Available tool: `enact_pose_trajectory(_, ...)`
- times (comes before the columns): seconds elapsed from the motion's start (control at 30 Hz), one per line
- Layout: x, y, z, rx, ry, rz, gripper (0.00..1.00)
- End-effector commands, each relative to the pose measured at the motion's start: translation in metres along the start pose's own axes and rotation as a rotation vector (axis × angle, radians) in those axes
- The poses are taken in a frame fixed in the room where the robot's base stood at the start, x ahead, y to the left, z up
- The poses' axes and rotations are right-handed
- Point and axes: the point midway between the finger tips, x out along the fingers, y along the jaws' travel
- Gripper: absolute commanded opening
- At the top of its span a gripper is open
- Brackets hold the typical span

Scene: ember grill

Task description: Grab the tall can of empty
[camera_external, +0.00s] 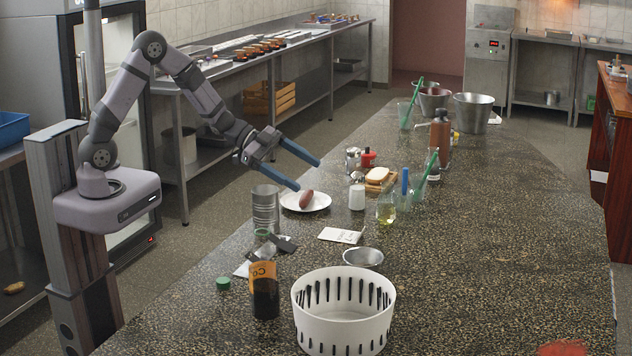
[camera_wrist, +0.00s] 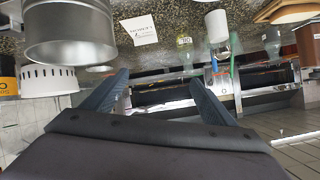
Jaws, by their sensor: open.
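A tall ribbed metal can (camera_external: 265,210) without a label stands upright on the speckled counter, left of a white plate (camera_external: 318,206). In the wrist view a large plain metal can (camera_wrist: 70,35), seemingly the same one, shows at the upper left, with the scene appearing upside down. My gripper (camera_external: 308,174) is open and empty, its blue fingers spread above the plate, right of and higher than the can. The fingers also show in the wrist view (camera_wrist: 158,82), apart from the can.
A brown sausage-like item (camera_external: 307,199) lies on the plate. A white shaker (camera_external: 357,197) stands right of the plate.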

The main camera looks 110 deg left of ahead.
Motion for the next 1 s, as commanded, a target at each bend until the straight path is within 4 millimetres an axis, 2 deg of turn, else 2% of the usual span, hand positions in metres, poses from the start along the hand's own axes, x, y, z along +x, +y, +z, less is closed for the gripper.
enact_pose_trajectory(0.17, -0.013, 0.025, 0.002, -0.019, 0.219, 0.156, 0.79)
enact_pose_trajectory(0.3, -0.035, 0.042, -0.001, -0.05, 0.386, 0.256, 0.79)
enact_pose_trajectory(0.57, -0.08, 0.058, -0.006, -0.112, 0.618, 0.367, 0.79)
enact_pose_trajectory(0.63, -0.071, 0.067, 0.022, -0.15, 0.586, 0.351, 0.79)
enact_pose_trajectory(0.8, -0.062, 0.079, 0.062, -0.208, 0.531, 0.323, 0.79)
enact_pose_trajectory(0.9, -0.06, 0.085, 0.076, -0.228, 0.511, 0.314, 0.79)
enact_pose_trajectory(1.0, -0.059, 0.087, 0.08, -0.235, 0.503, 0.311, 0.79)
